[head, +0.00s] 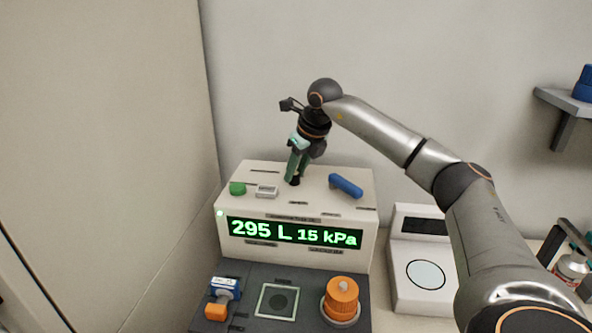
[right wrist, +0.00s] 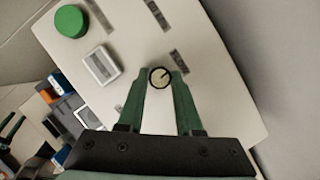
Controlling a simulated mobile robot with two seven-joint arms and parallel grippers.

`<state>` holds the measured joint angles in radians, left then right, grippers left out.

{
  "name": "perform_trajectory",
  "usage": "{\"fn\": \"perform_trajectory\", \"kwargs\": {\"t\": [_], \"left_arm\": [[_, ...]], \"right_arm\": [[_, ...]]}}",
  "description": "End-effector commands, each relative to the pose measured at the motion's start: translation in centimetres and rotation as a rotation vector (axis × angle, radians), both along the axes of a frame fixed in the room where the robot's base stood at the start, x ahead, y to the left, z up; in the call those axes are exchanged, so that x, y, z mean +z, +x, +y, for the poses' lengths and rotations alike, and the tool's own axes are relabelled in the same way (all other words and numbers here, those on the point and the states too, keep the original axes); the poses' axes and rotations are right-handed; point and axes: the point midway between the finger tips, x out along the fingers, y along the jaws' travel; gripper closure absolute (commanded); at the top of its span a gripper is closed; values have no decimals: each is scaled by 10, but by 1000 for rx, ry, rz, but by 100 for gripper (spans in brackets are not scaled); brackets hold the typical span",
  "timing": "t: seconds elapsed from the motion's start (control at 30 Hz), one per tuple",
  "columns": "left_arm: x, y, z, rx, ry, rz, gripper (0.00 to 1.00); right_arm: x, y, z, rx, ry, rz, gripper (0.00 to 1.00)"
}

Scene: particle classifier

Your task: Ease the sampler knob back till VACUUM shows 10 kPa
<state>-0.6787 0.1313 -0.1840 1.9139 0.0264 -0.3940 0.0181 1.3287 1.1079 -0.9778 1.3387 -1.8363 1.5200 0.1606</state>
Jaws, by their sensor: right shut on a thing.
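The sampler box (head: 226,203) is a cream unit with a green-lit display (head: 295,234) reading "295 L 15 kPa". A small round knob (right wrist: 159,77) with a dark rim, a pale top and a dark pointer line stands on its top. My right gripper (head: 294,180) comes down onto the box top from above, and its green fingers are shut on the knob. The right wrist view shows the fingertips (right wrist: 160,80) on either side of the knob. In the head view the fingers mostly hide the knob. My left gripper is not in view.
On the box top are a green button (head: 237,188), a pale rocker switch (head: 266,191) and a blue lever (head: 345,185). A dark base in front carries an orange knob (head: 342,294) and a blue-orange part (head: 221,298). A white device (head: 420,255) stands to the right.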

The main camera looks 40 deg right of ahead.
Motion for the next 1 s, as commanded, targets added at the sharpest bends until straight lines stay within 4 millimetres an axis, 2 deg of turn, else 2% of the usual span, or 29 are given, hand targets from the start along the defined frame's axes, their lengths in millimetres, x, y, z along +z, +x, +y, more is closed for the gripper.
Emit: {"fn": "perform_trajectory", "kwargs": {"t": [0.03, 0.1, 0.57, 0.77, 1.0], "left_arm": [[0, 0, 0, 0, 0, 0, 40], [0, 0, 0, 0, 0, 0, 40], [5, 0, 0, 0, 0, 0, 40], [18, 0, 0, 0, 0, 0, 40], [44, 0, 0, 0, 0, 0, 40]], "right_arm": [[0, 0, 0, 0, 0, 0, 92], [0, 0, 0, 0, 0, 0, 100], [2, 0, -1, 26, 0, 0, 100], [3, 0, -1, 120, 1, 2, 100], [5, 0, -3, 315, 3, 2, 100]]}}
